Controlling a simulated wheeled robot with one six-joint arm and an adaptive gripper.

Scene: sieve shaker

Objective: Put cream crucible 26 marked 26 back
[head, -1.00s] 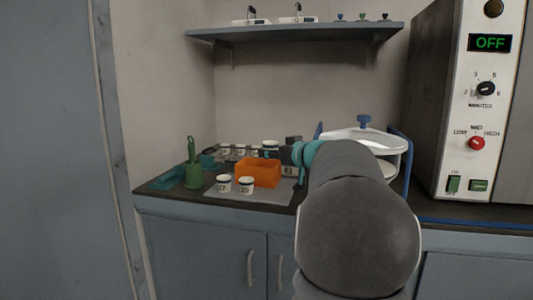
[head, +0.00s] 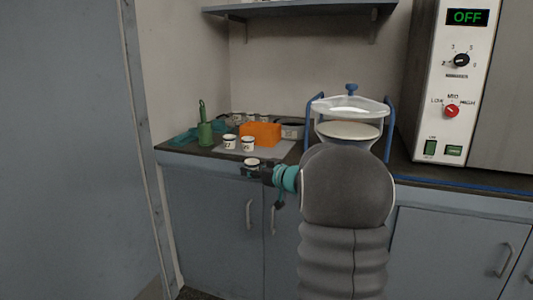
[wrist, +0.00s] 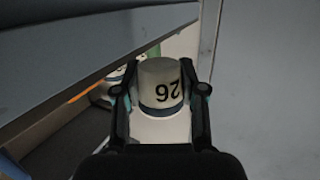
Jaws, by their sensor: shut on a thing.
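Cream crucible 26 (wrist: 161,84) is held between the two fingers of my gripper (wrist: 161,98) in the wrist view. Its black "26" appears upside down, above a dark band. In the head view the crucible (head: 251,162) is at the tip of my gripper (head: 262,171), in front of the counter's front edge and near its height. The gripper is shut on it. Two similar cream crucibles, one on the left (head: 229,141) and one on the right (head: 247,143), stand on a grey mat (head: 278,149). Their numbers are too small to read surely.
An orange bin (head: 261,134) stands behind the two crucibles, with more pale pots partly hidden behind it. A green holder (head: 204,133) stands left. The clear-lidded sieve shaker (head: 347,107) is right, partly behind my arm. Cabinet doors (head: 215,210) lie below the counter.

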